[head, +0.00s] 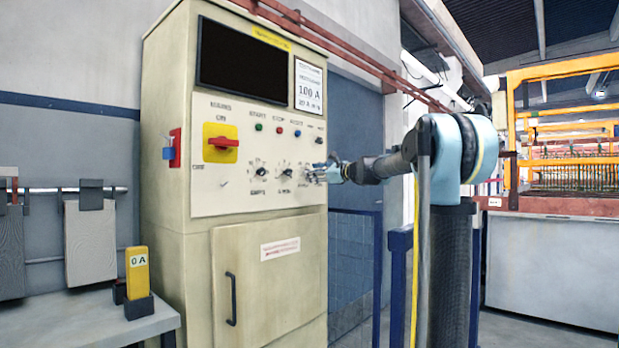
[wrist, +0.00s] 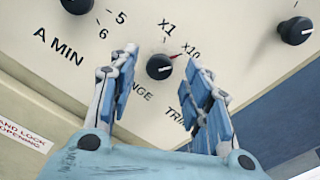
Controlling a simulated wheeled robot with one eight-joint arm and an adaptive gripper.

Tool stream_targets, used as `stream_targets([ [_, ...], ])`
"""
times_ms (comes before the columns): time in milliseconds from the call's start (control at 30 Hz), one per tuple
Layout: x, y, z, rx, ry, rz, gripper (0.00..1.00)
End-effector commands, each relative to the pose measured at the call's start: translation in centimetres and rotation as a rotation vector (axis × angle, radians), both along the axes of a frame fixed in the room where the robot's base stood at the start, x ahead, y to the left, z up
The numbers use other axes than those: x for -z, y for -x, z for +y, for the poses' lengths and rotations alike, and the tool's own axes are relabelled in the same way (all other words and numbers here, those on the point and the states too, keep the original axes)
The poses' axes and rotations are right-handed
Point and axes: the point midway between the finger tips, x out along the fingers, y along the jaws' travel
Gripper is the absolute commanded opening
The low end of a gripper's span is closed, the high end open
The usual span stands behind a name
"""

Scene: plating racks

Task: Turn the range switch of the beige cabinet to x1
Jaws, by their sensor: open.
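The range switch (wrist: 160,67) is a round black knob on the beige cabinet (head: 265,275), whose panel also fills much of the wrist view (wrist: 130,20). The labels X1 (wrist: 167,27) and X10 (wrist: 190,48) are printed above and to the upper right of the knob. My gripper (wrist: 162,62) is open, one finger on each side of the knob, with visible gaps. In the head view my gripper (head: 322,172) is at the right end of the lower knob row and hides part of it.
Another black knob (wrist: 295,30) lies to the right, and one marked 5 and 6 (wrist: 77,5) to the upper left. A red switch handle on a yellow plate (head: 221,143) and several push buttons are higher up. A bench with a yellow meter (head: 138,272) stands left.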

Motion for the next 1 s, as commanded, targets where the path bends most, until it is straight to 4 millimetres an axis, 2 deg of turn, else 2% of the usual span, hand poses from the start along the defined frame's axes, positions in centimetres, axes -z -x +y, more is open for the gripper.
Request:
stream_targets([
  [200,0.0,-1.3,1.7,-0.001,0.0,0.0,0.45],
  [567,0.0,-1.7,2.1,0.001,0.0,0.0,0.45],
  [600,0.0,-1.7,2.1,0.001,0.0,0.0,0.42],
  [800,0.0,-1.7,2.1,0.001,0.0,0.0,0.01],
  [1000,0.0,-1.6,2.3,0.0,0.002,-0.003,0.01],
])
